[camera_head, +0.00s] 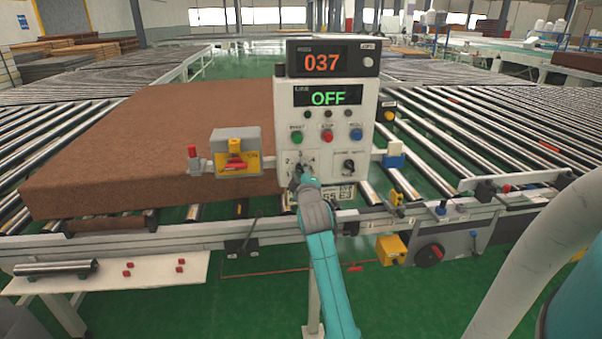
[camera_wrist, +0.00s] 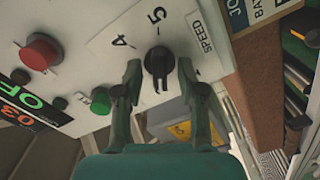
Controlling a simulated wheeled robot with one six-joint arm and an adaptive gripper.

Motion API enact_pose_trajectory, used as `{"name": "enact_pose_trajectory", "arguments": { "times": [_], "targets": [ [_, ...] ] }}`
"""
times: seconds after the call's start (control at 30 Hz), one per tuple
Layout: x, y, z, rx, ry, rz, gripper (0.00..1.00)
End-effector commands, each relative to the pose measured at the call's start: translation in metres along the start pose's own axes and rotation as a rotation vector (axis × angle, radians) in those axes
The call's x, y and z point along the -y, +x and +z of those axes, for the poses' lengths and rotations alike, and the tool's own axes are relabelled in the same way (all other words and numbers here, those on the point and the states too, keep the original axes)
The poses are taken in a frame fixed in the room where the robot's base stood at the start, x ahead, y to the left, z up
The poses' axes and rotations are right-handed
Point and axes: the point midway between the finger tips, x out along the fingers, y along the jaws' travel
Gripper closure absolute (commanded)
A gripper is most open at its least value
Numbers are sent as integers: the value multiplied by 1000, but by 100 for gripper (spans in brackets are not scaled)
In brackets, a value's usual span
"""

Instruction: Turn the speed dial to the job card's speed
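My gripper (camera_wrist: 159,72) is open, with one finger on each side of the dial and visible gaps between; contact is not visible. In the head view the card (camera_head: 347,193) is partly hidden by my arm.
Green, red and blue buttons (camera_head: 326,136) and a black selector knob (camera_head: 349,166) are close by on the console. Its displays read 037 (camera_head: 322,62) and OFF (camera_head: 328,97). A brown mattress (camera_head: 110,150) lies on the rollers to the left.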

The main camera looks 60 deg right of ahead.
Motion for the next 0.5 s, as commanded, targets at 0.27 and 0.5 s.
{"name": "enact_pose_trajectory", "arguments": {
  "times": [0.27, 0.5],
  "targets": [
    [0, 0, 0, 0, 0, 0, 100],
    [0, 0, 0, 0, 7, 0, 100]
  ]
}}
